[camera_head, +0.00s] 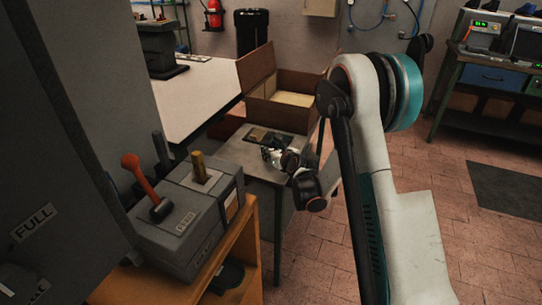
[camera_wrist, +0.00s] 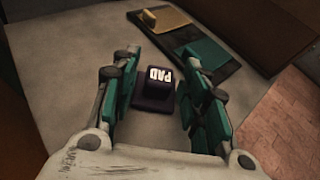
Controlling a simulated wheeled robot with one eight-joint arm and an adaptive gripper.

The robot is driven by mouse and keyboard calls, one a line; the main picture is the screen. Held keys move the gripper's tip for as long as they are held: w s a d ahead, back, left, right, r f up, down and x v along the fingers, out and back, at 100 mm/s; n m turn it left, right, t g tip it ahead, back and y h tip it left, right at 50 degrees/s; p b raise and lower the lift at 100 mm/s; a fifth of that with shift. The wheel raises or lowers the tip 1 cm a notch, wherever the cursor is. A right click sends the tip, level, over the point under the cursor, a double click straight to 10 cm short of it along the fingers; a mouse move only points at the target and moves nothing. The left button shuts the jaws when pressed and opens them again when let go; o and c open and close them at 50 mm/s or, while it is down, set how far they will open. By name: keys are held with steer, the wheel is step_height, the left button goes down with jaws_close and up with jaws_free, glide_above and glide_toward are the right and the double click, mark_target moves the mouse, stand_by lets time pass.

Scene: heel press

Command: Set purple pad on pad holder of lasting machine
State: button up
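The purple pad (camera_wrist: 156,88), dark with a white "PAD" label on top, stands on the grey tabletop (camera_wrist: 65,60). In the wrist view my gripper (camera_wrist: 160,84) is open, with one teal-lined finger on each side of the pad. A gap shows on the right; on the left the finger is close, and I cannot tell if it touches. In the head view my gripper (camera_head: 278,156) is low over the small grey table, hiding the pad. A dark machine (camera_head: 45,160) marked "FULL" stands at the left; I cannot make out the pad holder.
A dark tray (camera_wrist: 225,58) with a yellow piece (camera_wrist: 165,18) and a teal strip lies beyond the pad. An open cardboard box (camera_head: 300,108) stands behind the table. A grey box (camera_head: 180,225) with a red lever (camera_head: 140,180) sits on an orange stand at left.

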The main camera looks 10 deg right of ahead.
steer(key=shift+c, duration=0.9)
steer(key=shift+r, duration=0.1)
step_height(320, 180, up, 19)
steer(key=p, duration=0.7)
steer(key=s+r+n+y, duration=0.1)
steer(key=s+r, duration=0.1)
steer(key=s, duration=1.8)
steer(key=shift+s+r+y, duration=0.15)
steer(key=shift+r+y, duration=0.15)
steer(key=shift+a, duration=0.1)
steer(key=n+g+y, duration=0.2)
steer(key=n+y, duration=0.1)
glide_above(263, 162)
step_height(263, 162, down, 2)
step_height(263, 162, down, 20)
steer(key=b, duration=0.7)
steer(key=shift+r, duration=0.2)
